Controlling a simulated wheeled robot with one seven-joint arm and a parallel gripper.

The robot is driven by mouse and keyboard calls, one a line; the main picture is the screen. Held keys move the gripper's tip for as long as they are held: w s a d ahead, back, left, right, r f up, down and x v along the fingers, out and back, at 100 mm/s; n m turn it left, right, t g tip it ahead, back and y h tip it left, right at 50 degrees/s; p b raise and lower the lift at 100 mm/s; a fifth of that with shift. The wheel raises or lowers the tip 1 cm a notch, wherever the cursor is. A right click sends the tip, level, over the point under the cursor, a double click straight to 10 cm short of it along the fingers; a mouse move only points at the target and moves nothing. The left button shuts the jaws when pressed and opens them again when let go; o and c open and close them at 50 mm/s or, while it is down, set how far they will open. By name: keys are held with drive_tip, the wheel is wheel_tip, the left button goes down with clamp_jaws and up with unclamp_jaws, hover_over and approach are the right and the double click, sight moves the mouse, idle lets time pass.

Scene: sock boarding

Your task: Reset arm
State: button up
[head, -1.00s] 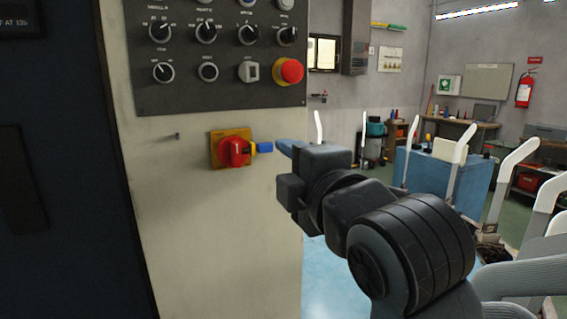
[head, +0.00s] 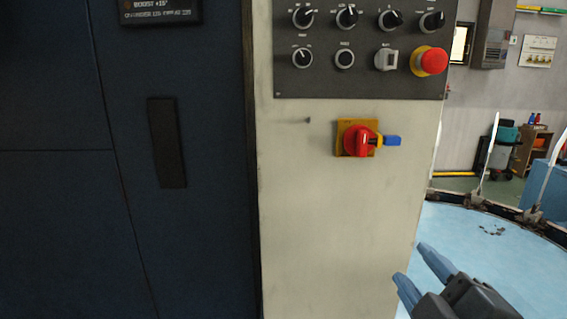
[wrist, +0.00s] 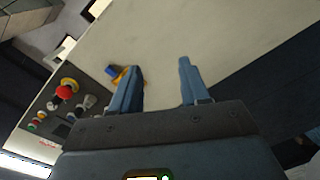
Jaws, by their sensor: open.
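My gripper (head: 416,268) is at the lower right of the head view, right of and below the red rotary switch. Its two blue fingers are apart with nothing between them. In the wrist view my gripper (wrist: 160,80) also shows open and empty, with the pale panel beyond it. The red rotary switch (head: 356,141) sits on a yellow plate on the panel front, with a blue piece (head: 392,141) at its right side. In the wrist view a finger partly hides the switch, and the blue piece (wrist: 111,71) shows beside it.
A dark control panel (head: 330,80) with several knobs and a red emergency button (head: 430,61) is above the switch. A dark blue door with a black handle (head: 167,143) is to the left.

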drive_tip(key=s+d+f+m+g, duration=0.1)
drive_tip(key=s+f+m, duration=0.5)
drive_tip(key=s, duration=0.6)
drive_tip(key=s+d+f+m+g, duration=0.1)
drive_tip(key=s+f+m, duration=0.2)
drive_tip(key=s+f, duration=0.65)
drive_tip(key=s+d+r+m, duration=0.1)
drive_tip(key=s+m, duration=0.2)
drive_tip(key=s, duration=0.9)
drive_tip(key=shift+d+r+m, duration=0.25)
drive_tip(key=shift+d+m, duration=0.05)
drive_tip(key=shift+d, duration=0.1)
drive_tip(key=shift+c, duration=0.3)
